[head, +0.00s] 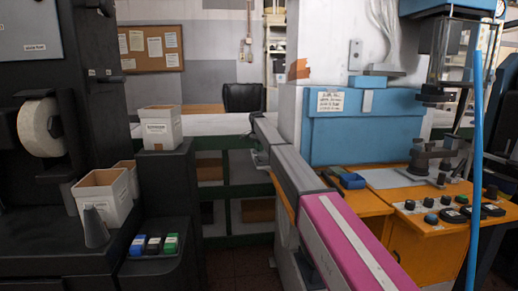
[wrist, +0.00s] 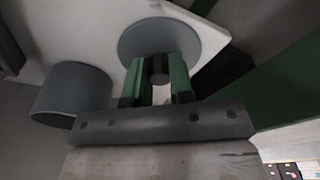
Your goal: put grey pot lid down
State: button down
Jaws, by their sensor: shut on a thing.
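In the wrist view, my gripper (wrist: 158,72) has its green fingers closed on the dark knob of the round grey pot lid (wrist: 165,32). The lid's disc lies just beyond the fingertips, in front of a white surface (wrist: 82,30). I cannot tell whether the lid touches that surface. A grey, round-sided pot (wrist: 70,92) is to the left of the lid, apart from it in the picture. Neither my gripper nor the lid can be made out in the head view.
Dark green framework (wrist: 285,85) is at the right in the wrist view. In the head view, a long white-topped bench (head: 200,124) stands at the back. White boxes (head: 160,129) are on black machinery at left; a blue case (head: 362,125) is at right.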

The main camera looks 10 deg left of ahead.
aim_at(257, 152)
jog(key=c, duration=1)
grip_release()
notch_tip(257, 152, up, 12)
jog(key=s+a, duration=0.1)
jog(key=shift+r, duration=0.1)
